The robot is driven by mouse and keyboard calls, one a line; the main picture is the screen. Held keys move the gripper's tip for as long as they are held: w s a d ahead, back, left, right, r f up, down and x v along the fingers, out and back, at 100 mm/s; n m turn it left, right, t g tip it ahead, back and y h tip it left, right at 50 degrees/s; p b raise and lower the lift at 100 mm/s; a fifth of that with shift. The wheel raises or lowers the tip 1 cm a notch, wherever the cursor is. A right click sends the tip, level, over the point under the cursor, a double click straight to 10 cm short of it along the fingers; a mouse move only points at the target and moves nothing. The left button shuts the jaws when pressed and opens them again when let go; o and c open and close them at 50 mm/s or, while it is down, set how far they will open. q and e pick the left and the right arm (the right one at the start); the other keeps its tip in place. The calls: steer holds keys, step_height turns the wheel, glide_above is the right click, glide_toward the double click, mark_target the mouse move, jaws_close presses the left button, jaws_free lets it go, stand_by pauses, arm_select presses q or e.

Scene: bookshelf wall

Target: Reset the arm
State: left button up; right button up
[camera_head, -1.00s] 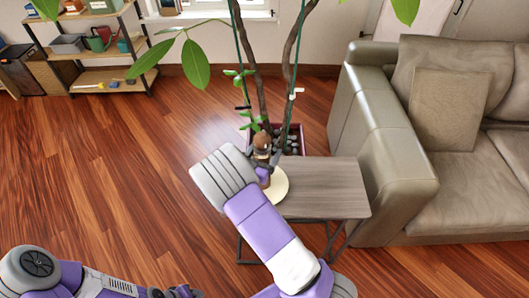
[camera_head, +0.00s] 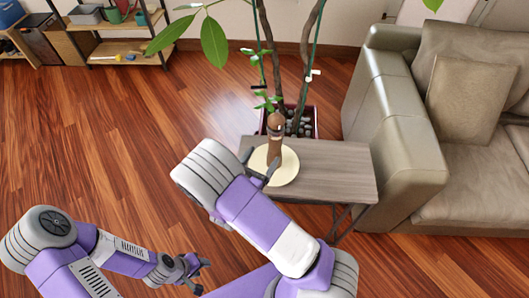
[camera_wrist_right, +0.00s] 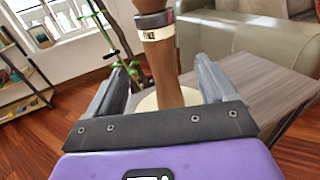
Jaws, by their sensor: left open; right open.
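A brown wooden mill-like object (camera_head: 275,136) stands upright on a round cream board (camera_head: 288,169) on the side table. My right gripper (camera_head: 262,170) is just on the near side of it in the head view, partly hidden by my wrist. In the right wrist view the mill (camera_wrist_right: 164,62), with a dark and pale band near its top, shows between the two spread fingers of my right gripper (camera_wrist_right: 160,85), clear of both. My left gripper (camera_head: 193,272) is open and empty, low over the floor at the lower left.
The grey-brown side table (camera_head: 335,172) stands beside a beige sofa (camera_head: 400,140). A potted plant (camera_head: 300,122) with tall stems is behind it. A shelf unit (camera_head: 115,48) is at the back left. The wooden floor (camera_head: 90,130) on the left is clear.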

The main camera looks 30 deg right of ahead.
stand_by(0.4)
steer(key=s+d+f+m+g+y+p, duration=0.1)
steer(key=s+f+m+g+y, duration=0.25)
steer(key=s+f+g, duration=0.4)
steer(key=s+d+f+m+g+y, duration=0.2)
steer(key=s+f+m+g, duration=0.4)
steer(key=s, duration=0.3)
steer(key=s+a+f+m+g+y+p, duration=0.1)
steer(key=s+a+f+m+y, duration=0.2)
steer(key=a+y, duration=0.15)
steer(key=s+a+f+m+g+y, duration=0.2)
steer(key=s+a+m+y, duration=0.15)
steer(key=a, duration=0.25)
steer(key=w+a+m+t+y, duration=0.4)
steer(key=w+m+t+y, duration=0.1)
steer(key=m, duration=0.7)
steer(key=shift+w+a+f+t+p, duration=0.15)
steer(key=shift+w+f+t+p, duration=0.3)
steer(key=shift+w+t, duration=0.35)
